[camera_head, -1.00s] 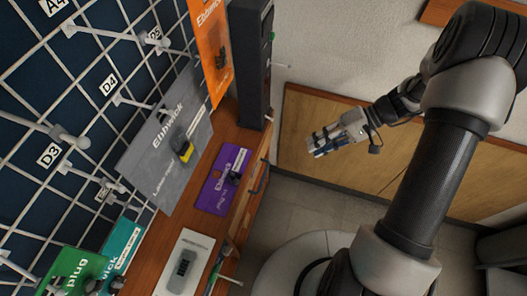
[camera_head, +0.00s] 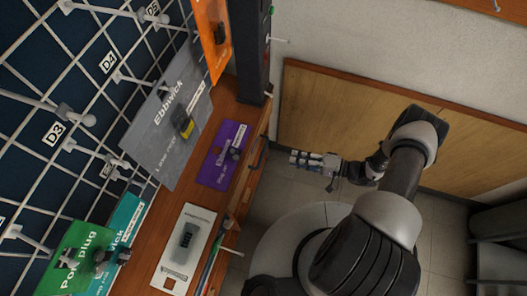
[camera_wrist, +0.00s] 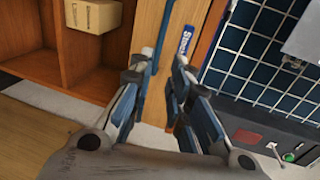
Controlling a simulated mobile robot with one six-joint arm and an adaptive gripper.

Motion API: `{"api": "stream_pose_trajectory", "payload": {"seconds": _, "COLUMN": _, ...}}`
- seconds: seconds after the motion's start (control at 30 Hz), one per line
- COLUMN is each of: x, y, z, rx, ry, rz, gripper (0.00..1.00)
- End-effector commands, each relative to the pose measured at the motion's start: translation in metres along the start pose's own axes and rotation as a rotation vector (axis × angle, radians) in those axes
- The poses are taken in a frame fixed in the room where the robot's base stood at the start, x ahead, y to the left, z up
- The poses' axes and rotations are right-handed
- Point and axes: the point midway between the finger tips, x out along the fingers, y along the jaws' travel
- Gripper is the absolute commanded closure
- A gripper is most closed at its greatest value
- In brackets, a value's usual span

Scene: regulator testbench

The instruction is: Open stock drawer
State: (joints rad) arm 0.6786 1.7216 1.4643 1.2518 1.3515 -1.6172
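The stock drawer front (camera_wrist: 188,15) is a wooden panel with a blue "Stock" label (camera_wrist: 184,41) in the wrist view. In the head view a dark bar handle (camera_head: 261,154) stands out from the bench's front edge. My gripper (camera_head: 292,159) is just right of this handle in the head view, apart from it and pointing at the bench front. In the wrist view my gripper (camera_wrist: 161,66) has its blue-padded fingers spread, with nothing between them and the wood behind. The drawer looks closed, though its front is seen only in part.
The wooden bench top (camera_head: 177,212) holds a purple card (camera_head: 222,155) and a white card (camera_head: 186,250). A wire grid with hanging packages stands left. An open shelf with a cardboard box (camera_wrist: 93,16) shows in the wrist view. Floor around my base looks clear.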

Motion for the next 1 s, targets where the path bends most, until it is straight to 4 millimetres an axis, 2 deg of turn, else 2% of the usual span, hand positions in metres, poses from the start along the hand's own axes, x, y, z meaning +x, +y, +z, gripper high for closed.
{"api": "stream_pose_trajectory", "payload": {"seconds": 0.1, "x": 0.029, "y": 0.001, "z": 0.002, "rx": 0.001, "ry": -0.008, "rz": 0.0, "gripper": 0.82}}
{"api": "stream_pose_trajectory", "payload": {"seconds": 0.5, "x": 0.112, "y": 0.001, "z": 0.002, "rx": 0.0, "ry": -0.007, "rz": 0.0, "gripper": 0.82}}
{"api": "stream_pose_trajectory", "payload": {"seconds": 0.7, "x": 0.134, "y": 0.001, "z": 0.001, "rx": 0.0, "ry": -0.003, "rz": 0.001, "gripper": 0.82}}
{"api": "stream_pose_trajectory", "payload": {"seconds": 1.0, "x": 0.139, "y": 0.0, "z": 0.0, "rx": 0.001, "ry": -0.001, "rz": 0.001, "gripper": 0.82}}
